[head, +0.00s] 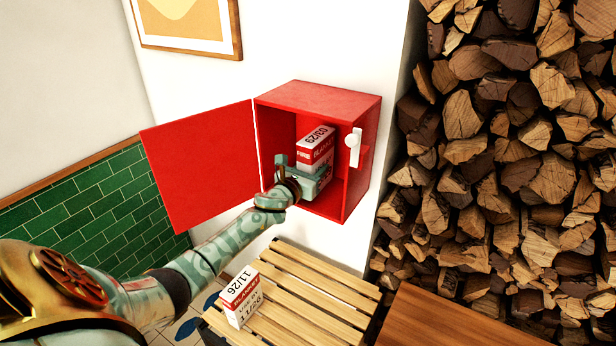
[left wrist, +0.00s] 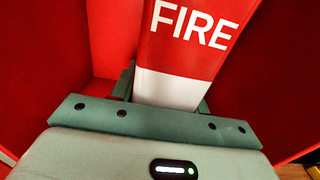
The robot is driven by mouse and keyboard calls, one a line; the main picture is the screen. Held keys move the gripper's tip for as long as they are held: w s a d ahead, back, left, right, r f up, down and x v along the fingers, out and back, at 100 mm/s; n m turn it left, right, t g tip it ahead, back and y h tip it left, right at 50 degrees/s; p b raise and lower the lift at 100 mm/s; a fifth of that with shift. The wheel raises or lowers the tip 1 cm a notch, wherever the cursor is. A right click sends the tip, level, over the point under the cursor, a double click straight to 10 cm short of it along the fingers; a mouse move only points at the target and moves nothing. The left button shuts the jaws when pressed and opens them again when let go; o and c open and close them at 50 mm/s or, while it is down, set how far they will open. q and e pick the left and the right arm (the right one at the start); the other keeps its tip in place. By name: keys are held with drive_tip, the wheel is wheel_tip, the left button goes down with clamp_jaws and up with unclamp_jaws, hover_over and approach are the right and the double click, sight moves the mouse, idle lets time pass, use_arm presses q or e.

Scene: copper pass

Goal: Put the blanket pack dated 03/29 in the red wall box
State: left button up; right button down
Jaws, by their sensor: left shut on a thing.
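The red wall box (head: 310,96) hangs on the white wall with its door (head: 198,165) swung wide open to the left. The red and white blanket pack marked 03/29 (head: 316,143) is inside the box opening, upright and slightly tilted in the picture. My left gripper (head: 308,180) reaches into the box and is shut on this pack near its lower part. In the left wrist view the pack (left wrist: 185,55) shows the word FIRE between the jaws, with red box walls around it. Whether the pack touches the box floor is hidden. My right gripper is not in view.
Another blanket pack marked 11/26 (head: 240,300) stands on a slatted wooden bench (head: 318,290) below the box. Stacked firewood (head: 510,140) fills the right side. A white latch (head: 353,145) sits on the box's right edge. A framed picture (head: 188,22) hangs upper left.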

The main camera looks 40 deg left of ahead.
use_arm(q)
drive_tip(key=shift+w+a+r, duration=0.1)
drive_tip(key=shift+w, duration=0.3)
drive_tip(key=o, duration=1.5)
drive_tip(key=shift+s, duration=0.2)
drive_tip(key=s, duration=0.5)
drive_tip(key=s+d, duration=0.1)
drive_tip(key=s, duration=0.4)
drive_tip(key=s+d, duration=0.1)
drive_tip(key=s, duration=0.5)
